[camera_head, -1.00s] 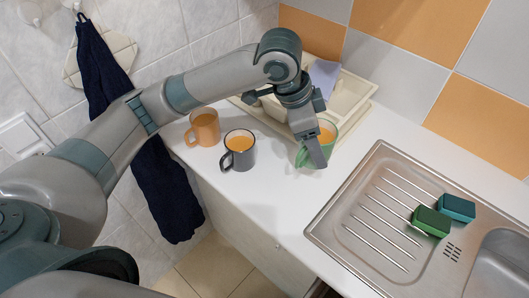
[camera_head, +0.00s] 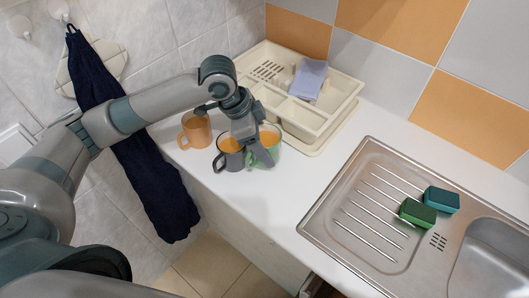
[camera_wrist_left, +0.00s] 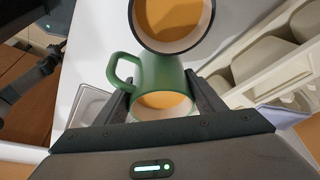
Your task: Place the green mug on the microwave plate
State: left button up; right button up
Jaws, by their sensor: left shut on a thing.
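The green mug (camera_head: 273,152), with an orange inside, is at the left end of the white counter, close beside the grey mug (camera_head: 228,161). My left gripper (camera_head: 262,157) is shut on the green mug and partly hides it. In the left wrist view my left gripper (camera_wrist_left: 166,103) has one finger on each side of the green mug (camera_wrist_left: 163,75), whose handle points left. The dark grey mug (camera_wrist_left: 173,45) is right against or very near it there. I cannot tell whether the green mug touches the counter. The microwave plate is not in view.
An orange mug (camera_head: 196,131) stands left of the grey mug. A cream dish rack (camera_head: 345,92) is behind the mugs. A steel sink (camera_head: 322,212) with two sponges (camera_head: 418,213) is to the right. The counter between is clear. A dark blue towel (camera_head: 150,185) hangs at left.

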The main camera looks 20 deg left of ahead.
pick_arm(q)
jog(key=shift+f+p, duration=0.7)
jog(key=shift+f, duration=1.2)
jog(key=shift+f, duration=0.15)
jog(key=o, duration=1.5)
